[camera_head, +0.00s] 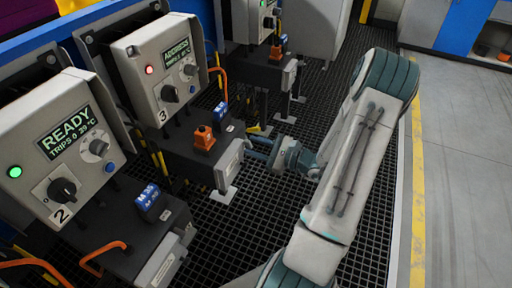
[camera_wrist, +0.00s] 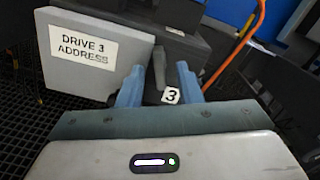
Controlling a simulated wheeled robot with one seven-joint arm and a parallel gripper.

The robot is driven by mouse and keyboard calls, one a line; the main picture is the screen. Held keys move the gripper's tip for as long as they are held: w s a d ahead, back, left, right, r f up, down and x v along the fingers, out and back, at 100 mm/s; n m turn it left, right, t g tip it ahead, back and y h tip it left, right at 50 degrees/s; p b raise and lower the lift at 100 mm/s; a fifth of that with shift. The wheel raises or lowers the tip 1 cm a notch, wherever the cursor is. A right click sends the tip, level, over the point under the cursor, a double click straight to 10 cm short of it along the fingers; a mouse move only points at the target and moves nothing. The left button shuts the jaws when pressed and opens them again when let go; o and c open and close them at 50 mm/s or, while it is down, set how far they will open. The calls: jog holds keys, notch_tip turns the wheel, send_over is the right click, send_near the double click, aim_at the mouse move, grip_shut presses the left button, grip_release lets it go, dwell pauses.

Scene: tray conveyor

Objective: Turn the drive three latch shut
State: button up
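The drive three unit stands at the upper left middle in the head view, with a grey control box (camera_head: 160,70) marked 3, a red light and a screen reading ADDRESS. In the wrist view its grey cover (camera_wrist: 95,75) reads DRIVE 3 ADDRESS. A small grey upright lever (camera_wrist: 159,66), which looks like the latch, stands beside a white tag marked 3 (camera_wrist: 171,96). My gripper (camera_wrist: 159,72) has its two blue fingers apart, with the lever between them and gaps on both sides. In the head view my gripper (camera_head: 256,148) is at the unit's front, its fingertips partly hidden.
The drive two unit (camera_head: 60,145), reading READY with a green light, stands at the lower left. Another drive unit (camera_head: 255,20) stands behind. An orange cable (camera_wrist: 238,45) rises right of the fingers. Black grating (camera_head: 245,225) and a grey floor (camera_head: 465,180) lie clear.

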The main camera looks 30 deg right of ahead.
grip_shut()
dwell(0.3)
jog(key=n+b, duration=0.3)
jog(key=shift+f+n, duration=0.25)
jog(key=shift+n, duration=0.15)
jog(key=n+b, duration=0.3)
jog(key=b, duration=0.1)
jog(key=shift+n, duration=0.3)
jog(key=n+b, duration=0.4)
jog(key=b, duration=0.1)
jog(key=shift+r+n+b, duration=0.2)
jog(key=shift+n+b, duration=0.7)
jog(key=shift+b, duration=0.1)
jog(key=shift+d+r, duration=0.1)
